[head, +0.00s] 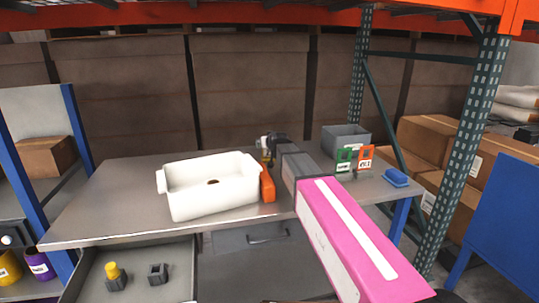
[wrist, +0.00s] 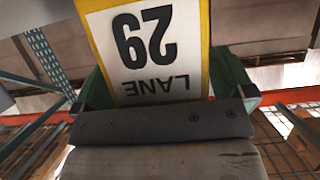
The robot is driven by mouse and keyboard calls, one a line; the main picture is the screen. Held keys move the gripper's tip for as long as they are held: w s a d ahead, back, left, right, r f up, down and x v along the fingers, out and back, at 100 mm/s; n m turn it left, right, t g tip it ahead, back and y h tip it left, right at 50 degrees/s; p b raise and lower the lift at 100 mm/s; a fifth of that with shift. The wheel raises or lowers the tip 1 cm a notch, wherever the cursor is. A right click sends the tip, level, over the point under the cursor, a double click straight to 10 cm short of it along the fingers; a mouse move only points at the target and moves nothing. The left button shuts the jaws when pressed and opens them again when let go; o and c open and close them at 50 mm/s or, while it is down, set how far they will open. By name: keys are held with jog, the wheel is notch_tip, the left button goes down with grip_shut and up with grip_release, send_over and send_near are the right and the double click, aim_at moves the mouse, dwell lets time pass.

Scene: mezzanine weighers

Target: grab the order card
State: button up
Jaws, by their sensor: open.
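My gripper (head: 267,148) is open above the back of the grey table in the head view, small and dark, behind the white tub. Two small cards stand on the table to its right, a green one (head: 344,158) and an orange one (head: 365,156). Their print is too small to read, and I cannot tell which is the order card. In the wrist view a white sign with a yellow border (wrist: 150,45) fills the upper middle. It reads "LANE 29" upside down. Green parts show at both its sides. I cannot tell whether the sign touches my gripper.
The white tub (head: 212,184) stands on the table (head: 120,208), with an orange object (head: 267,186) at its right end. A grey bin (head: 346,138) is behind the cards, and a blue object (head: 396,178) is to their right. A green rack post (head: 470,150) rises at right.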

jog(key=c, duration=0.8)
jog(key=shift+r, duration=0.1)
